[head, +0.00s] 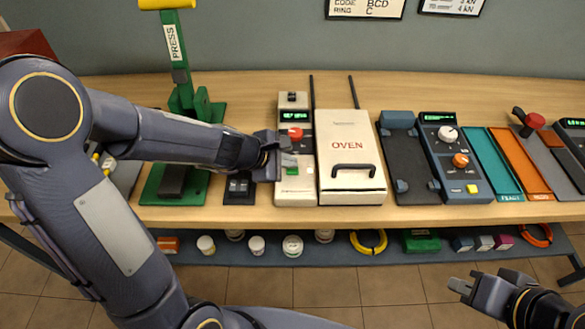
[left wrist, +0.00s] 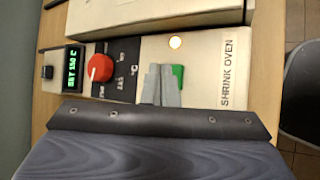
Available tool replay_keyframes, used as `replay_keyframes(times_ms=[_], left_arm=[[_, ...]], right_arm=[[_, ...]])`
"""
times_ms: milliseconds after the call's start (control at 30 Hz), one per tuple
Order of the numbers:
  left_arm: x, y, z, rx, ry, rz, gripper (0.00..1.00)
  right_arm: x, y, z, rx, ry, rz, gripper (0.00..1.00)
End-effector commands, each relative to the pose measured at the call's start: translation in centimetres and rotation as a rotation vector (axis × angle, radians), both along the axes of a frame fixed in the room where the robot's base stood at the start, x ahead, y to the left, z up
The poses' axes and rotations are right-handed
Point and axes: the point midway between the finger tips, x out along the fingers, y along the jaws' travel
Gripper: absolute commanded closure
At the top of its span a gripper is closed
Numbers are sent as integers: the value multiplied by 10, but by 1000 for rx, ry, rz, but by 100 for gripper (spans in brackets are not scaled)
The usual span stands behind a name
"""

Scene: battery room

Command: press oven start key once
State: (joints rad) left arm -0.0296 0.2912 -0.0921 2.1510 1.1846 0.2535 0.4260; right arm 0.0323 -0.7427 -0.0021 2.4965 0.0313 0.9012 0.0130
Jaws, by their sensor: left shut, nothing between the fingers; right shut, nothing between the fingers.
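The oven (head: 352,179) is a white box with a black handle and red OVEN lettering on the bench. Its control panel (head: 295,192) stands at its left, with a green display, a red knob (head: 295,133) and a green key. The left wrist view shows the display reading SET 150 C, the red knob (left wrist: 100,68), a lit round lamp (left wrist: 176,42) and the green key (left wrist: 178,78). My left gripper (head: 289,160) is shut and empty over the panel. Its fingertips (left wrist: 161,72) partly cover the green key; contact cannot be told. My right gripper (head: 466,288) is shut and empty, away from the bench.
A green press (head: 188,100) stands left of the panel, with a dark switch box (head: 239,190) between. A lower shelf (head: 330,252) holds small items.

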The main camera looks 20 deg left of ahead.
Motion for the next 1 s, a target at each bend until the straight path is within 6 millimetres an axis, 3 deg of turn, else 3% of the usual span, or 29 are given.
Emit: replay_keyframes(times_ms=[1000], left_arm=[[0, 0, -9, 0, 0, 0, 100]], right_arm=[[0, 0, -10, 0, 0, 0, 100]])
